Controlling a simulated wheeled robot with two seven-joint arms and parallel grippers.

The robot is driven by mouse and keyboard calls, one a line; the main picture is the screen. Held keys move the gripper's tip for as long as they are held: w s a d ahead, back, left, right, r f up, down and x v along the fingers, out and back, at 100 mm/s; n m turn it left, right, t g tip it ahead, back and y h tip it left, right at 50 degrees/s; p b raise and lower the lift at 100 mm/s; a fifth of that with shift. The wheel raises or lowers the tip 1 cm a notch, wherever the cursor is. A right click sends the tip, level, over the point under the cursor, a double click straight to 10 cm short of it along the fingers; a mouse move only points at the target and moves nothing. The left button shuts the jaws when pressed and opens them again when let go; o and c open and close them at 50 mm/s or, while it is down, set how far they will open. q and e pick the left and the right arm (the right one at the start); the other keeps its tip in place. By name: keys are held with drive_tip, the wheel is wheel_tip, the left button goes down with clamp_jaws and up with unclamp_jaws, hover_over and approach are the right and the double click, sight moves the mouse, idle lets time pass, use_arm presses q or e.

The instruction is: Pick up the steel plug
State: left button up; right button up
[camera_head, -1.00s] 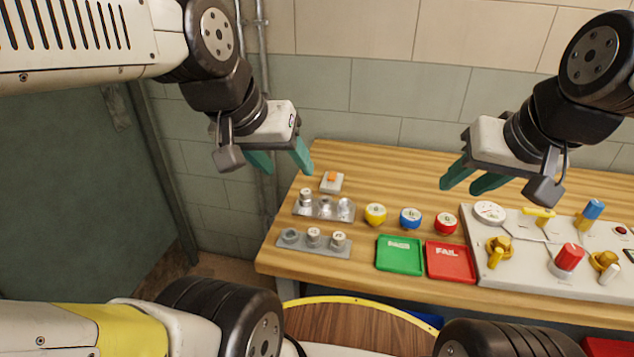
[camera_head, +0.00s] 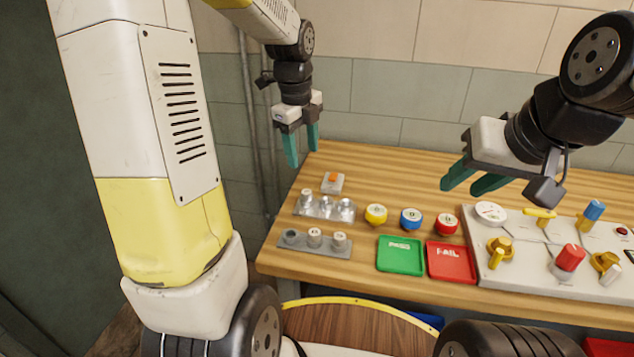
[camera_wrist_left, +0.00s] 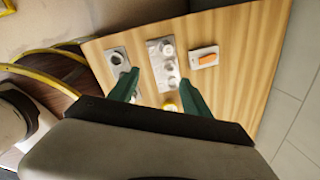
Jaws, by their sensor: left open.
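Small metal plugs with pale round tops stand in two grey racks at the bench's left end. The back rack (camera_head: 325,210) holds one plug (camera_head: 306,196) at its left, beside shiny round seats. The front rack (camera_head: 325,250) holds two plugs (camera_head: 315,237) and a darker round seat at its left. I cannot tell which is the steel plug. My left gripper (camera_head: 303,158) is open and empty, fingers down, above and behind the racks. The left wrist view shows the back rack (camera_wrist_left: 157,75) beyond the fingers. My right gripper (camera_head: 463,188) is open and empty above the bench.
A small block with an orange top (camera_head: 333,182) sits behind the racks. Yellow, blue and red round pieces stand right of them. A green tray (camera_head: 400,256) and red tray (camera_head: 451,262) lie in front. A valve panel (camera_head: 540,270) fills the right.

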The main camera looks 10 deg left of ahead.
sight(306, 191)
use_arm(q)
drive_tip(key=w+f+m, duration=0.1)
drive_tip(key=f+m, duration=0.1)
drive_tip(key=w+f+m+g, duration=0.1)
drive_tip(key=w+f+m, duration=0.3)
drive_tip(key=f+m, duration=0.1)
drive_tip(key=shift+a, duration=0.15)
drive_tip(key=shift+f+g, duration=0.3)
wheel_tip(306, 191, down, 7)
drive_tip(key=shift+s+a+f, duration=0.1)
drive_tip(key=shift+a+f, duration=0.05)
drive_tip(key=shift+f, duration=0.05)
clamp_jaws()
